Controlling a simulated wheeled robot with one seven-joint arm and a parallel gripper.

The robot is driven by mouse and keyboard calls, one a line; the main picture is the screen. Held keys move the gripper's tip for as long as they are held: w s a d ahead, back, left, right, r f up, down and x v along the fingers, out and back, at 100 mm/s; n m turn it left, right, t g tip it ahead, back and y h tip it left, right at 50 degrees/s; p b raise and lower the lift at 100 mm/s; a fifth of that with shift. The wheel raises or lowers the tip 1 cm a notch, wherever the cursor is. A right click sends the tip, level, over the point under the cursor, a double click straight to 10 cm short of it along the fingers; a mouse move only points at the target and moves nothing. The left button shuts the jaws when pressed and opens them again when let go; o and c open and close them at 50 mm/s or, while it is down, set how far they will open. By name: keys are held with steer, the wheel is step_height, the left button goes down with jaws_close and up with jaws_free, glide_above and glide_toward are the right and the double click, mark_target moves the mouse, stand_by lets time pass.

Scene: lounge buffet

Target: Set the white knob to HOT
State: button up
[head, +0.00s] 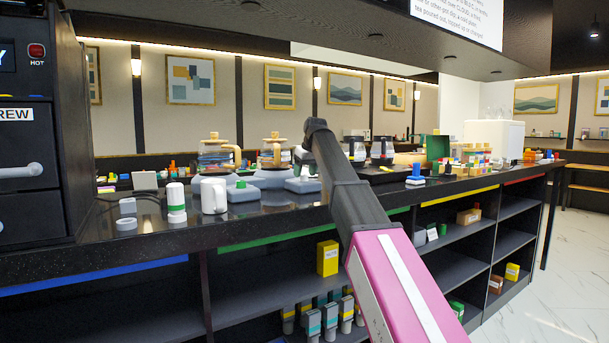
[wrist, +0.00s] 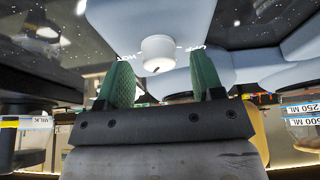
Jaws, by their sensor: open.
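The white knob (wrist: 158,53) sits on a pale blue-grey unit (wrist: 112,22) in the wrist view. It is round, with a short dark mark on its rim. My gripper (wrist: 161,66) is open, with one green finger to the left of the knob and one to the right. Gaps show between the fingers and the knob, and I see no contact. In the head view my arm hides the gripper's fingers, and I cannot make out the knob surely.
Glass pots (head: 215,153) on pale blue bases stand on the dark counter (head: 330,207). A white mug (head: 213,196) and a white-and-green canister (head: 175,202) stand at the left. A dark brewing machine (head: 30,140) fills the left edge. Shelves lie below the counter.

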steer(key=shift+w+a+f, duration=0.1)
steer(key=shift+w+f, duration=0.1)
steer(key=shift+f, duration=0.3)
steer(key=c, duration=0.9)
steer(key=shift+m, duration=0.3)
steer(key=m+h, duration=0.1)
steer(key=m, duration=0.2)
steer(key=shift+a+h, duration=0.1)
steer(key=shift+h, duration=0.2)
steer(key=shift+m+t+h, duration=0.4)
steer(key=shift+m+h, duration=0.3)
steer(key=shift+m, duration=1.3)
